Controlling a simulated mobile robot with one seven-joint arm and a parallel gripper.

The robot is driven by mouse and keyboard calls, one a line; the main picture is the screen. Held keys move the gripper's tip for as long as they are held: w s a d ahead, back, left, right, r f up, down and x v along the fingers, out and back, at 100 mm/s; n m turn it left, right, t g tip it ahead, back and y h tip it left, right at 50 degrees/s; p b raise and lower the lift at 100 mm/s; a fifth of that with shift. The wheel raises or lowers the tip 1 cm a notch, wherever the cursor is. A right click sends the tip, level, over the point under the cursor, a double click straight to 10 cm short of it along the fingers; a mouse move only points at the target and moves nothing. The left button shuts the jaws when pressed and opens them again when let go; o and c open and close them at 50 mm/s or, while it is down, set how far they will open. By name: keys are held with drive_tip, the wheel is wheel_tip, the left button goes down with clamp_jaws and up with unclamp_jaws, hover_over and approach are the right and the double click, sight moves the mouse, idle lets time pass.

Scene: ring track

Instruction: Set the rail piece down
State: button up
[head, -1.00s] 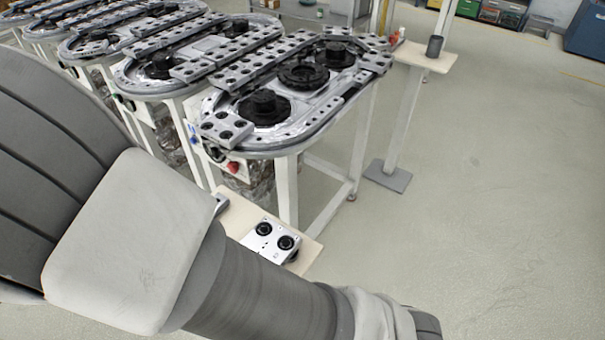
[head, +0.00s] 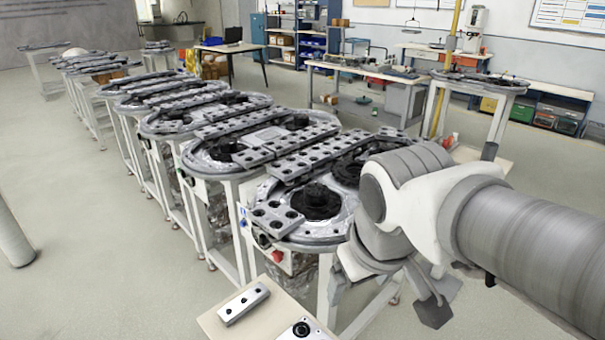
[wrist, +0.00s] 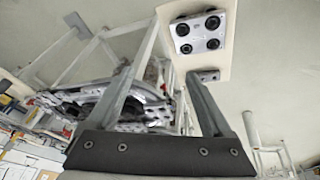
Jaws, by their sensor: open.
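A grey rail piece (head: 243,303) with small dark holes lies on a small pale stand (head: 222,328) at the bottom of the head view. A block with black round wheels (head: 300,331) is beside it, cut off by the frame edge. In the wrist view the wheeled block (wrist: 198,33) lies on the pale stand (wrist: 165,14), with part of another grey piece (wrist: 209,75) near the right finger. My gripper (wrist: 160,78) is open, with nothing between its fingers. In the head view my gripper (head: 386,298) is right of the stand, apart from both pieces.
The nearest oval track (head: 335,225) stands behind the stand and my arm, with dark drilled plates (head: 270,222) on top. Several similar tracks run back to the left. A thin post (head: 12,238) stands at far left. The floor (head: 110,270) on the left is clear.

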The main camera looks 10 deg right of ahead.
drive_tip(key=s+m, duration=0.1)
drive_tip(key=s+d+r+m+t, duration=0.1)
drive_tip(key=m, duration=0.1)
drive_tip(key=shift+s+d+r+t, duration=0.15)
drive_tip(key=shift+s+d+t, duration=0.05)
drive_tip(key=shift+t, duration=0.1)
drive_tip(key=shift+r, duration=0.15)
